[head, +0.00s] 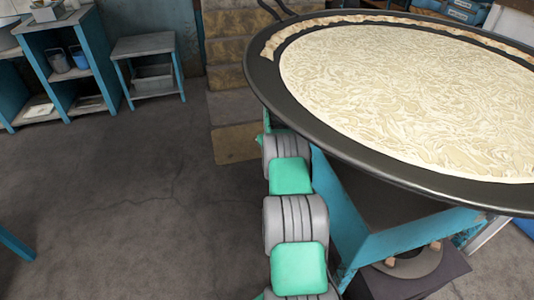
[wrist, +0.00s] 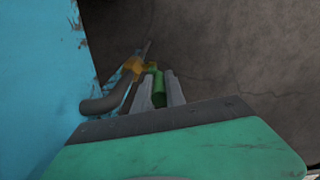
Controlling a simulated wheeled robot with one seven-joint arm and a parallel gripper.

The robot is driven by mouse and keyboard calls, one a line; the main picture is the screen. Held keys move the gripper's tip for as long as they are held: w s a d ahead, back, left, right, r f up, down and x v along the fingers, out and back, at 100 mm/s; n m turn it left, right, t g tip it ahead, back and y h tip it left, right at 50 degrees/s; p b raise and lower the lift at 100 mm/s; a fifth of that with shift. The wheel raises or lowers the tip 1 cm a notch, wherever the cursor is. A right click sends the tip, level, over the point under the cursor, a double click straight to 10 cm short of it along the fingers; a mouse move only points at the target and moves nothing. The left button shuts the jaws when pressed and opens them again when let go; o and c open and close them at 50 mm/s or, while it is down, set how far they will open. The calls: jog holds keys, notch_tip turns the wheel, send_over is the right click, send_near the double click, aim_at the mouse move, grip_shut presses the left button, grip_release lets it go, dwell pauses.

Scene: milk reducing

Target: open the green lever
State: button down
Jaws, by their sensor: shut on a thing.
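The green lever (wrist: 158,88) shows in the wrist view, low in the gap between the two grey fingers of my gripper (wrist: 159,76). My gripper is shut on it. The lever belongs to a yellow-orange valve (wrist: 133,66) just left of the fingers, with a grey pipe or hose (wrist: 100,106) curving from it towards the blue panel. In the head view, the lever and my gripper are hidden; only my arm links show, reaching down beside the large pan's stand.
A wide dark pan (head: 268,80) full of pale, creamy liquid stands on a blue frame (head: 345,215) at the right. A scuffed blue panel (wrist: 50,70) is close on the left in the wrist view. Blue shelves (head: 75,60) and a stool (head: 145,45) stand far left. The floor between is open.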

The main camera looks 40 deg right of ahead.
jog(key=shift+w+d, duration=0.1)
dwell(0.4)
jog(key=c, duration=1.4)
grip_release()
jog(key=shift+f, duration=0.1)
